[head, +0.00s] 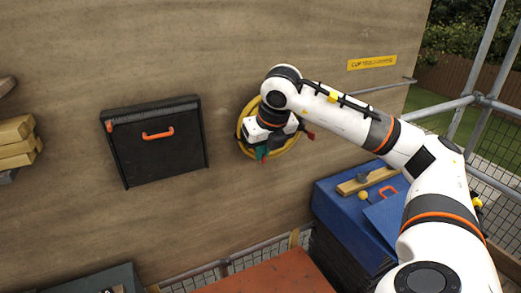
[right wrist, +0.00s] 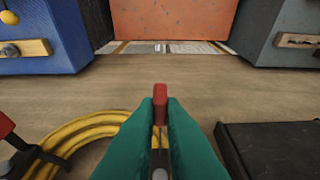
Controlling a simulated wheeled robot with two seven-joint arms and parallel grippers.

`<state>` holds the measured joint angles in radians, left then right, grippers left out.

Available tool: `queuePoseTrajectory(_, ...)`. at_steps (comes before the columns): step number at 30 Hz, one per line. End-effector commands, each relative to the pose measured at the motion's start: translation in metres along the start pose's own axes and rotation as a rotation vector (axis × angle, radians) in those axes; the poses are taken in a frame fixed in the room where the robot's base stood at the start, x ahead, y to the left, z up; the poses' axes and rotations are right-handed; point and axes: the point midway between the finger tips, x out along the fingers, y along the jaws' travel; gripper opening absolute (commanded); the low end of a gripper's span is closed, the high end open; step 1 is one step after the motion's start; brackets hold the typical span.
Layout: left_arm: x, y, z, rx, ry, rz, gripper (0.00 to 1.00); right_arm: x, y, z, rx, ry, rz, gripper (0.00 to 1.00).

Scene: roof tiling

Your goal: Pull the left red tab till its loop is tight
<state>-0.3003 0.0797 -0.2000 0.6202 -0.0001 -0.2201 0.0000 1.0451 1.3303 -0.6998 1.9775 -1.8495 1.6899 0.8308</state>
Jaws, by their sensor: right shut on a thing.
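My right gripper (head: 262,154) is at the lower left part of a yellow coil (head: 241,138) on the wooden wall. In the right wrist view its green fingers (right wrist: 160,108) are shut on a red tab (right wrist: 160,91), which sticks out beyond the fingertips. The yellow coil (right wrist: 82,128) lies to the left there, its strands running behind the fingers. A second red tab (right wrist: 5,126) is at the left edge of that view; it shows right of the coil in the head view (head: 311,135). My wrist hides the coil's middle. How tight the loop is, I cannot tell. My left gripper is out of view.
A black panel (head: 180,158) with an orange handle is on the wall left of the coil. A blue box (head: 338,211) stands below right, with a yellow level (head: 366,181) on top. An orange-red surface (head: 270,278) is below. Scaffold rails (head: 463,116) stand at right.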

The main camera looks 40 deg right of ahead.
Motion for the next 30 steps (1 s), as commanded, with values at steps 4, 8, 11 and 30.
queuePoseTrajectory(4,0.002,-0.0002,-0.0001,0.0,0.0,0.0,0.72,-0.0009,-0.0001,0.0034,-0.001,-0.001,0.0,0.0)
queuePoseTrajectory(8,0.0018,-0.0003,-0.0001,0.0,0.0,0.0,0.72,-0.0013,-0.0001,0.0037,-0.001,-0.002,0.0,0.0)
queuePoseTrajectory(11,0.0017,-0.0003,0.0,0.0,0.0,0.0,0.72,-0.0013,-0.0001,0.0037,-0.001,-0.002,0.0,0.0)
queuePoseTrajectory(30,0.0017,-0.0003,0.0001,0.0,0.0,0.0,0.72,-0.0012,-0.0001,0.0033,0.0,-0.001,0.0,0.56)
